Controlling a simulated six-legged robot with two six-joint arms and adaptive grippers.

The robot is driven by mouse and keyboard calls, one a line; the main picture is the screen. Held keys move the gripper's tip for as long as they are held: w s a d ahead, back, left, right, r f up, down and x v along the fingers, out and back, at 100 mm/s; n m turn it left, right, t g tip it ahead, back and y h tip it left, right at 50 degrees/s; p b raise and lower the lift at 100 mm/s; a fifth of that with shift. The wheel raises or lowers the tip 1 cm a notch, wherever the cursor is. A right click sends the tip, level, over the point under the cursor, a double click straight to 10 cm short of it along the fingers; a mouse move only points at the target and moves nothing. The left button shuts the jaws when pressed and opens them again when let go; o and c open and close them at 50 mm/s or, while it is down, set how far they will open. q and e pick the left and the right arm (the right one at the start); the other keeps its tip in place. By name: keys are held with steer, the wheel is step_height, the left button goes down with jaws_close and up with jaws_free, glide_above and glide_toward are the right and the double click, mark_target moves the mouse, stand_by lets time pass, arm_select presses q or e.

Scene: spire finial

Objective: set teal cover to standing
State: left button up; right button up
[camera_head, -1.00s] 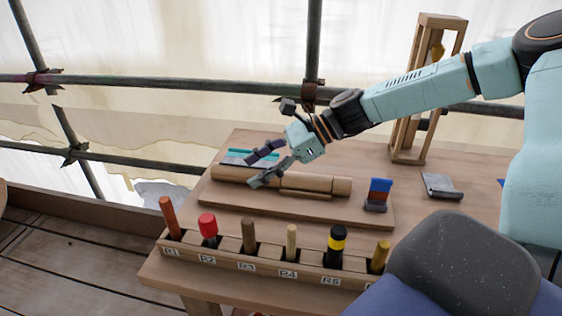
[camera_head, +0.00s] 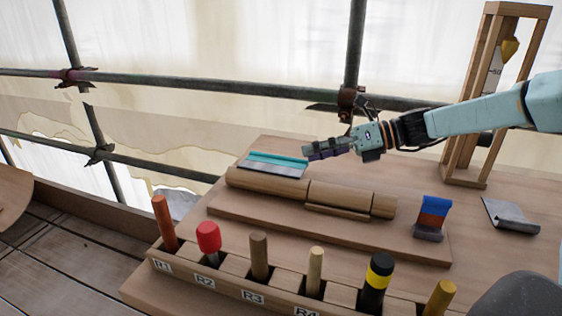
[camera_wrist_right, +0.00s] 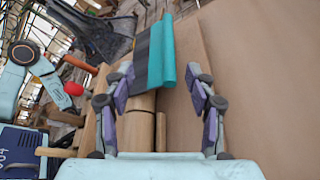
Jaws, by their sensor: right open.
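The teal cover (camera_head: 277,160) is a strip with a teal edge and a grey flap. In the wrist view the right gripper (camera_wrist_right: 161,88) is open with nothing clasped. Whether a finger touches the cover cannot be told.
A front rack (camera_head: 225,284) holds several upright tools, including a red-headed one (camera_head: 208,238). A grey curled sheet (camera_head: 510,215) and a wooden frame (camera_head: 467,150) are further right. Scaffold poles (camera_head: 230,88) run behind.

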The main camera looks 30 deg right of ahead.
mark_target(289, 159)
steer(key=shift+w+f, duration=0.3)
steer(key=shift+w, duration=0.1)
steer(key=shift+w+a+f+b, duration=0.1)
steer(key=shift+w+f+b, duration=0.15)
steer(key=shift+b, duration=0.15)
steer(key=shift+a+f+b, duration=0.1)
steer(key=shift+a+b, duration=0.15)
steer(key=shift+b, duration=0.2)
steer(key=shift+a+b, duration=0.75)
steer(key=shift+a, duration=0.1)
steer(key=shift+b+x, duration=0.65)
steer(key=shift+x, duration=0.55)
steer(key=shift+w+f, duration=0.3)
steer(key=shift+w, duration=0.2)
steer(key=shift+a+b, duration=0.3)
steer(key=shift+b, duration=0.1)
steer(key=shift+a+r, duration=0.2)
steer(key=shift+a, duration=0.1)
steer(key=shift+w+f, duration=0.15)
steer(key=shift+w, duration=0.1)
steer(key=shift+s, duration=0.15)
steer(key=c, duration=0.4)
arm_select(q)
steer(key=shift+a+f, duration=0.1)
steer(key=shift+f, duration=2.75)
arm_select(e)
jaws_close()
